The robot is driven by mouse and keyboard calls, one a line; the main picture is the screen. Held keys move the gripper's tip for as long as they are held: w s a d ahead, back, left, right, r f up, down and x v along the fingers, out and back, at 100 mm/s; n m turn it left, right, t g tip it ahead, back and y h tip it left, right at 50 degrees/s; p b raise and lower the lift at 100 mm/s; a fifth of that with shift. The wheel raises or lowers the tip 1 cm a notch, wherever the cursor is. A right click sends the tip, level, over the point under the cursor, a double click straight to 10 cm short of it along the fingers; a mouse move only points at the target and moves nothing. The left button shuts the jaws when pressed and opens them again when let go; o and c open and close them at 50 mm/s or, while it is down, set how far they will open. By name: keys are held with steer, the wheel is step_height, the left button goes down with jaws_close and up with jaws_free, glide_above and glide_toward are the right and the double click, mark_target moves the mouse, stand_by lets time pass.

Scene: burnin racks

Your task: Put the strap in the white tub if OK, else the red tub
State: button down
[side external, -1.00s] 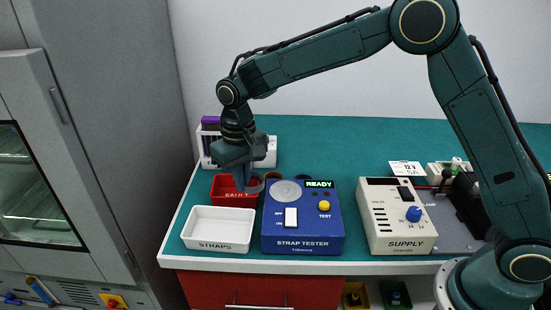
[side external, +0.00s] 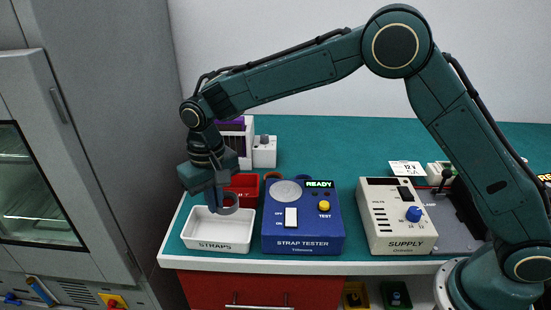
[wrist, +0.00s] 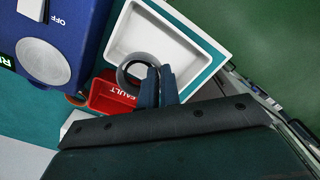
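The strap is a dark grey ring (side external: 228,204); it also shows in the wrist view (wrist: 127,72). My gripper (side external: 216,207) is shut on its side and holds it above the white tub (side external: 217,246), marked STRAPS. The strap looks clear of the tub's floor, but its exact height is hard to tell. The red tub (side external: 244,183) stands just behind the white one, partly hidden by my gripper; its FAULT label reads in the wrist view (wrist: 110,98). The blue strap tester (side external: 303,230) shows READY, with its switch (side external: 291,217) and yellow TEST button (side external: 324,205) on top.
A beige supply (side external: 397,225) stands to the right of the tester. A white rack with purple items (side external: 230,125) is behind the tubs. The bench's front edge (side external: 300,265) runs close in front of the white tub.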

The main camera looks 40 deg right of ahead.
glide_above(221, 237)
steer(key=shift+f, duration=2.1)
steer(key=c, duration=1.5)
jaws_free()
steer(key=shift+c, duration=0.2)
steer(key=shift+w+r, duration=0.1)
step_height(221, 237, up, 12)
steer(key=shift+r, duration=0.8)
steer(key=shift+d, duration=0.1)
